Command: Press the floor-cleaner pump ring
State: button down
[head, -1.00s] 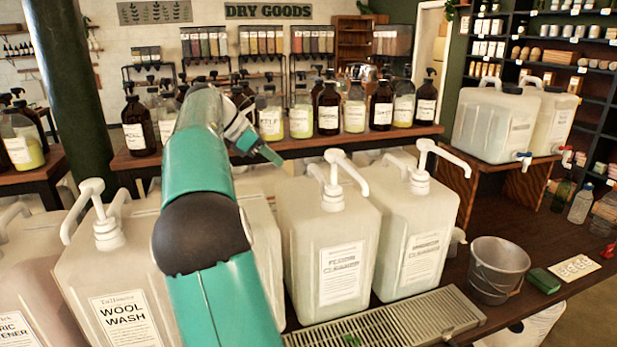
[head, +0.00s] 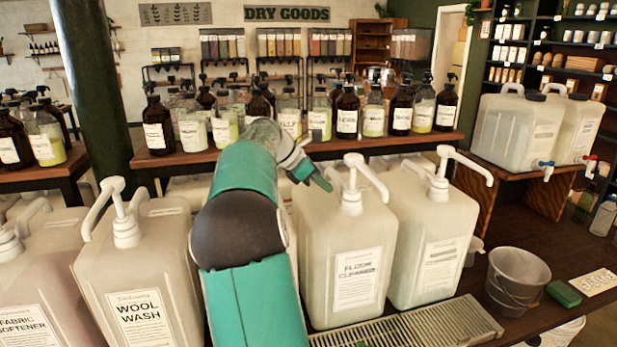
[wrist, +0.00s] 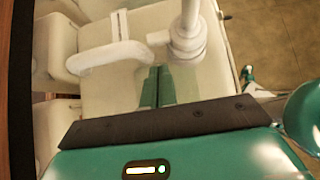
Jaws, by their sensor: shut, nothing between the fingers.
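The floor-cleaner jug (head: 350,262) is a pale, squarish container labelled "FLOOR CLEANER", standing upright in the middle of the head view. Its white pump (head: 352,188) has a collar at the base and an angled spout arm. My gripper (head: 322,182) is shut and empty, with green fingertips just left of this pump; I cannot tell if they touch it. In the wrist view the shut fingers (wrist: 155,86) point over a pale jug top. A white pump (wrist: 187,38) with a sideways arm stands just beyond the fingertips. My arm hides part of the jug's left side.
A similar jug (head: 436,250) with a pump stands close on the right. The wool-wash jug (head: 140,275) stands left of my arm. A metal drip grate (head: 440,325) lies in front, and a grey bucket (head: 515,280) stands to the right. Bottles line the shelf behind.

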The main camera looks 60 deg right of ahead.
jog(key=shift+s+d, duration=0.85)
jog(key=shift+w, duration=0.1)
